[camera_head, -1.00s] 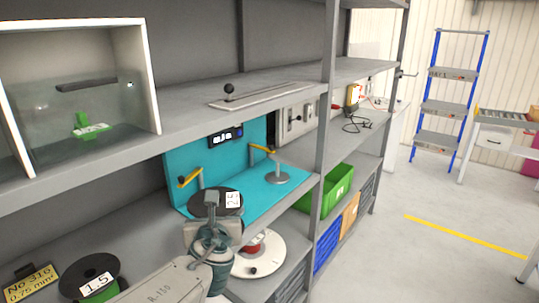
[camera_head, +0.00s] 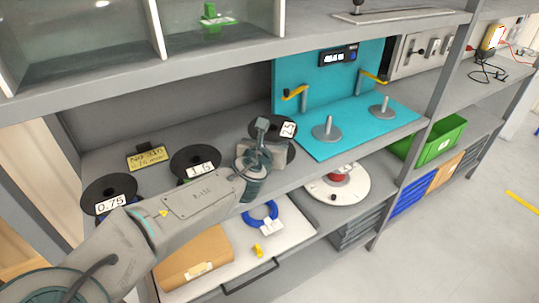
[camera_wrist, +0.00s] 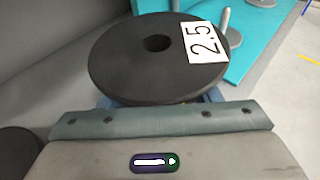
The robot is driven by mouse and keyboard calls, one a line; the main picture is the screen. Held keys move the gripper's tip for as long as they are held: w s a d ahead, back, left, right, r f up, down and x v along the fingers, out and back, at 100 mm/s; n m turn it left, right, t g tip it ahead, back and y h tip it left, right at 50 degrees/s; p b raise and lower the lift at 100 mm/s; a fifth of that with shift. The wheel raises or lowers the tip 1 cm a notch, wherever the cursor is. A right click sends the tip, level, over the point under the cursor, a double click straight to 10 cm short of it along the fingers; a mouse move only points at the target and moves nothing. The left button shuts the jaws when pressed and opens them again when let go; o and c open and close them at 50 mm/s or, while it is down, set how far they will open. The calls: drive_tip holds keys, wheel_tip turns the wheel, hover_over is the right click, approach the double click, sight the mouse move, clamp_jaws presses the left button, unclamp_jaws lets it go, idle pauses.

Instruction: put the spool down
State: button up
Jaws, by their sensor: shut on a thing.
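The spool (camera_head: 268,124) has a black round flange with a centre hole and a white "2.5" label. It is large in the wrist view (camera_wrist: 120,60), with its flange facing up and roughly level. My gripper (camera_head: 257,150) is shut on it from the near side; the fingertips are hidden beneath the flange. The spool is over the grey shelf (camera_head: 232,122), between the "1.5" spool (camera_head: 193,157) and the turquoise board (camera_head: 350,140). I cannot tell whether its underside touches the shelf.
A "0.75" spool (camera_head: 107,189) and a yellow sign (camera_head: 147,159) stand further left. Two bare grey pegs (camera_head: 327,130) (camera_head: 382,110) rise from the turquoise board. An upper shelf (camera_head: 220,62) hangs above. A white reel (camera_head: 350,190) and blue coil (camera_head: 260,214) lie below.

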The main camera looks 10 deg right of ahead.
drive_tip(key=shift+a+f+b, duration=0.1)
drive_tip(key=shift+f+b, duration=0.2)
drive_tip(key=shift+f, duration=1.8)
drive_tip(key=shift+w, duration=0.1)
drive_tip(key=shift+f, duration=0.15)
drive_tip(key=o, duration=1.5)
